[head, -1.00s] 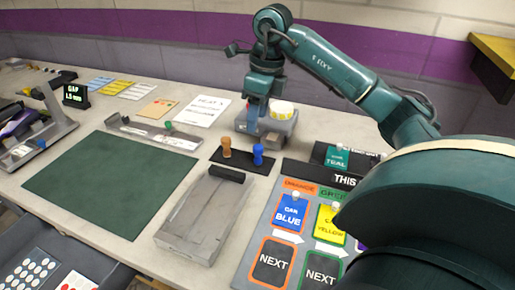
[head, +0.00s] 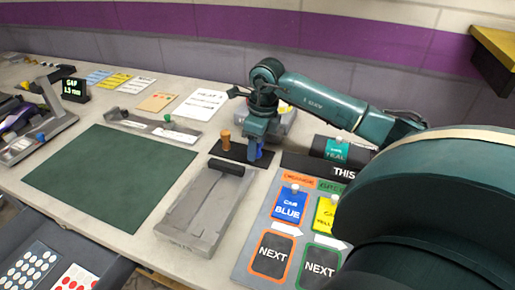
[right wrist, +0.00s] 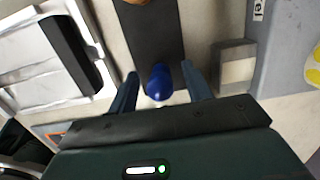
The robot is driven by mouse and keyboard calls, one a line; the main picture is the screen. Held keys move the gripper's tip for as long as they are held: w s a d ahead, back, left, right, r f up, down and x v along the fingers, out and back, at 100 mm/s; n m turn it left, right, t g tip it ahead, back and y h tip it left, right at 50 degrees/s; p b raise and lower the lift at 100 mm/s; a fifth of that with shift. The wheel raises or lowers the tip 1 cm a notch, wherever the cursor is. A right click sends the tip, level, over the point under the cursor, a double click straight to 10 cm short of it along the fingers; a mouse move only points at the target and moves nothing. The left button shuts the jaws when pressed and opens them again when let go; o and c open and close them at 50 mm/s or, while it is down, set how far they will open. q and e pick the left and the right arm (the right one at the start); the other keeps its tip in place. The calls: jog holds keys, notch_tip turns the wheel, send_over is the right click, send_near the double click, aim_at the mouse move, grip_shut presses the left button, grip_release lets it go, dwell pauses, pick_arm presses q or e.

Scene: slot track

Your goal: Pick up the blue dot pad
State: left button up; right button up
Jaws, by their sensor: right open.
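The blue dot pad (head: 267,154) stands upright beside an orange-brown one (head: 226,140) on a black strip (head: 221,151). In the head view my right gripper (head: 254,152) is over the blue pad and hides much of it. In the right wrist view the rounded blue top (right wrist: 158,82) lies between the two fingers of my right gripper (right wrist: 160,74). The fingers are open, with a gap on each side of the blue pad. My left gripper is not in view.
A grey tray (head: 186,224) with a black bar lies in front of the strip. A grey block (head: 290,121) stands just behind my gripper. A board of car cards (head: 256,215) lies at the right. A dark green mat (head: 105,175) lies flat at the left.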

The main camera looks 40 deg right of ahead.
jog(key=shift+f, duration=0.25)
jog(key=shift+c, duration=0.4)
jog(key=c, duration=1)
